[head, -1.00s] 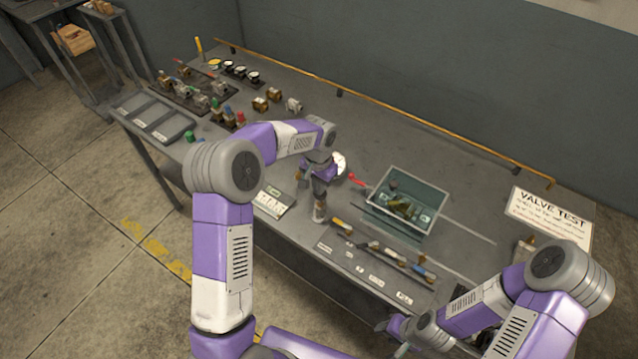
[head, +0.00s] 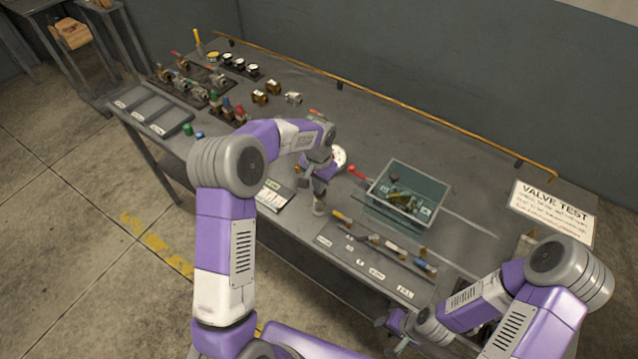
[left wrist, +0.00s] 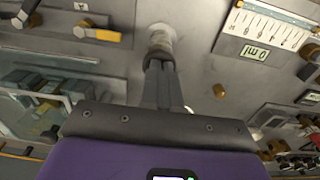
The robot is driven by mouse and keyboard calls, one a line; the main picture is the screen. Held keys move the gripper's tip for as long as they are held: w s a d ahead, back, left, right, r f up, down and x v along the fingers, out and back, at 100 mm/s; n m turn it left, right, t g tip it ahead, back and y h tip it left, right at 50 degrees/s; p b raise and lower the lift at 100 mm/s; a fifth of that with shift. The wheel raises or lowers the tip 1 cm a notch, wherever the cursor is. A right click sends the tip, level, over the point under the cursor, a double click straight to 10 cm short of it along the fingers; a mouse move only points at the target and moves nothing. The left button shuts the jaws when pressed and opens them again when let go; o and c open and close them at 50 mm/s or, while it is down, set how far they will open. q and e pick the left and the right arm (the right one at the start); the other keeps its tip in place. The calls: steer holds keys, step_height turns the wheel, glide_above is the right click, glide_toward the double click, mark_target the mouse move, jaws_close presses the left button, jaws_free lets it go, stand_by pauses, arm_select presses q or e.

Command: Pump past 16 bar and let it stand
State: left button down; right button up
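My left gripper (head: 319,192) points down at a short pale post (head: 318,208) near the bench's front edge. In the left wrist view its dark fingers (left wrist: 160,68) lie side by side, their tips at the dark collar of the post (left wrist: 160,42); whether they grip it or only touch it is unclear. A small display (left wrist: 255,53) beside a scale shows upside-down digits that I cannot read surely. A red-ended lever (head: 357,173) and a white round dial (head: 340,157) are just right of the gripper. My right gripper (head: 397,325) is low at the right, its fingers unclear.
A clear-walled tank (head: 447,196) with parts inside stands right of the left gripper. Tools lie along the front edge. A VALVE TEST sign (head: 552,211) is at the right. Valves and trays (head: 150,112) fill the left end. The back middle of the bench is clear.

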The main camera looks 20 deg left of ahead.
arm_select(q)
step_height(320, 180, up, 4)
steer(key=shift+f+p, duration=0.2)
steer(key=shift+p, duration=0.8)
step_height(320, 180, up, 10)
steer(key=shift+a, duration=0.1)
steer(key=r, duration=0.3)
steer(key=shift+w+r, duration=0.2)
steer(key=shift+f, duration=0.1)
step_height(320, 180, down, 14)
steer(key=shift+r+b, duration=0.1)
steer(key=shift+b, duration=0.4)
